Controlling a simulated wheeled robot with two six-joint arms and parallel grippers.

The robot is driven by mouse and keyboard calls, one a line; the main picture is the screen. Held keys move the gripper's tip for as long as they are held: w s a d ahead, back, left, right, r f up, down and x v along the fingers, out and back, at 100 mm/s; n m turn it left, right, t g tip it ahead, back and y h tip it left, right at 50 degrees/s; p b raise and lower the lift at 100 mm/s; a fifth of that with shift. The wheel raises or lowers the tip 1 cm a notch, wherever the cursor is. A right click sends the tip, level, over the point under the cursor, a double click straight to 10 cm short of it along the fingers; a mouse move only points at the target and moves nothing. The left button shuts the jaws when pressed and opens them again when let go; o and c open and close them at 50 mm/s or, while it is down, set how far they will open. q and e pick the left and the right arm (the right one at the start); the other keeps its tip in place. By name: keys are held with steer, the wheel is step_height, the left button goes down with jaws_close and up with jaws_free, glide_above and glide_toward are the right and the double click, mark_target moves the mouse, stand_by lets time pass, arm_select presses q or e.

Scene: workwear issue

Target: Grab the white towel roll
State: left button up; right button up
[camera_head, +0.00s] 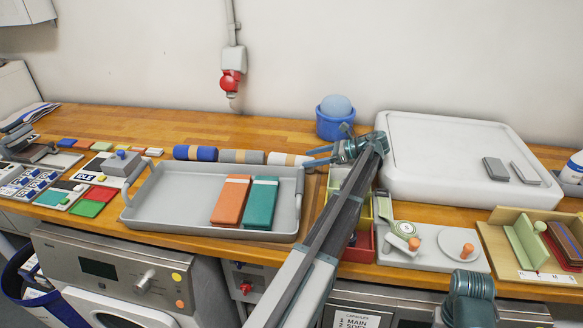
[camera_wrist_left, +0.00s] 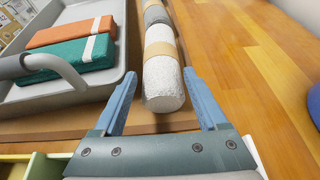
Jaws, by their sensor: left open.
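The white towel roll (camera_head: 288,160) lies on the wooden counter behind the grey tray, at the right end of a row with a grey roll (camera_head: 242,156) and a blue roll (camera_head: 196,153). It has a tan band. My left gripper (camera_head: 318,156) is open at the roll's right end. In the left wrist view the white roll (camera_wrist_left: 163,88) lies end-on between the two blue fingers (camera_wrist_left: 160,76), with gaps on both sides. Only its near end is between them. I do not see my right gripper's fingers.
The grey tray (camera_head: 168,205) holds an orange pack (camera_head: 230,202) and a teal pack (camera_head: 261,205); its raised handle is close to the left finger. A blue tub (camera_head: 333,127) and a large white box lid (camera_head: 440,150) stand to the right. Counter behind the rolls is clear.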

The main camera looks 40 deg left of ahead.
mark_target(296, 160)
arm_select(q)
steer(key=shift+s+a+f, duration=0.2)
steer(key=shift+a, duration=0.2)
steer(key=shift+a, duration=0.1)
steer(key=b+x, duration=0.2)
steer(key=x, duration=0.3)
steer(key=shift+a+f, duration=0.1)
steer(key=c, duration=1.1)
step_height(296, 160, up, 10)
steer(key=p, duration=1)
